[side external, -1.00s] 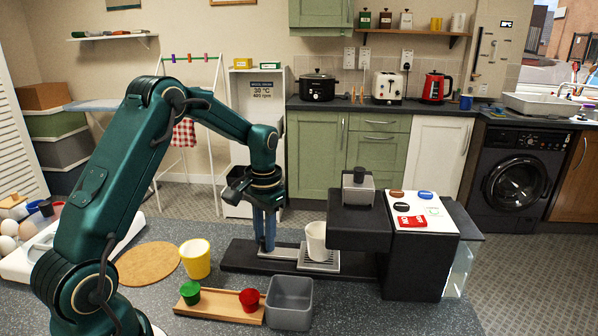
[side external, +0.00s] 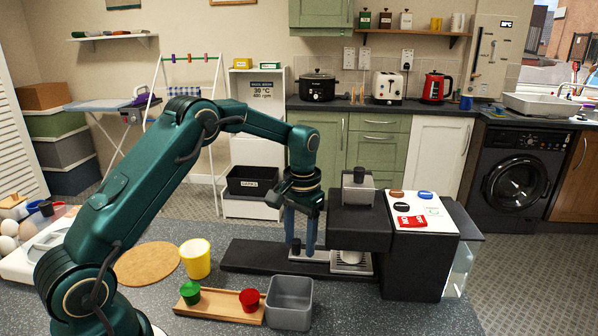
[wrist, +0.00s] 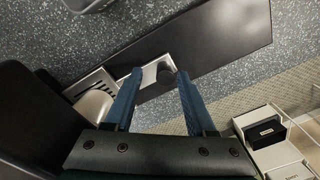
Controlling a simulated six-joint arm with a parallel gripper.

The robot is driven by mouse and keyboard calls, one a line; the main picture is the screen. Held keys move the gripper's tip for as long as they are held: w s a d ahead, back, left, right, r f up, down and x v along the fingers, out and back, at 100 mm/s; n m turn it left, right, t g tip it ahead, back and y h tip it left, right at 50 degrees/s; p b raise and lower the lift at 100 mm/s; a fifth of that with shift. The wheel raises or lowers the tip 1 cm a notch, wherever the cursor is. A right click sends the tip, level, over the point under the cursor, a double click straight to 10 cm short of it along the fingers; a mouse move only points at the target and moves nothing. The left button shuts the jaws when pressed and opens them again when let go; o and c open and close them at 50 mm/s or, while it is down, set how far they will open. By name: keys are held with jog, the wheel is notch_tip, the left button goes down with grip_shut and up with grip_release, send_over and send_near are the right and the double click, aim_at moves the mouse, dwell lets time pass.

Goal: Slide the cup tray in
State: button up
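The cup tray, a light metal slide with a slatted grate (side external: 352,268), lies along the black base of the coffee machine (side external: 415,262). Its grate end is under the machine's overhanging head. A white cup (side external: 350,257) stands on the grate, its top hidden by the head; the cup also shows in the wrist view (wrist: 93,106). A dark grey knob (wrist: 166,73) stands at the tray's outer end. My gripper (side external: 300,247) points down over that end. Its blue fingers are spread apart, with the knob between them in the wrist view and visible gaps; I see no firm grip.
A yellow cup (side external: 195,260), a wooden holder (side external: 222,306) with green and red capsules, and a grey bin (side external: 289,302) stand in front. A round cork mat (side external: 146,264) lies left. The black base left of my gripper is clear.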

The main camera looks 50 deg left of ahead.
notch_tip(320, 180, up, 5)
jog(key=shift+f, duration=0.2)
jog(key=shift+d+r, duration=0.1)
jog(key=shift+r, duration=0.2)
jog(key=shift+s+d+r, duration=0.1)
jog(key=shift+s+r, duration=0.05)
jog(key=shift+r, duration=0.15)
jog(key=s+d+r+m+t, duration=0.1)
jog(key=s+d+r+t, duration=0.1)
jog(key=s+d+r, duration=0.35)
jog(key=s+d+r+m+t, duration=0.1)
jog(key=s+d+r+t, duration=0.15)
jog(key=s, duration=0.55)
jog(key=s+d+f+t, duration=0.1)
jog(key=s, duration=0.5)
jog(key=shift+s+d+f+h, duration=0.15)
jog(key=shift+s+f+h, duration=0.1)
jog(key=shift+f+h, duration=0.05)
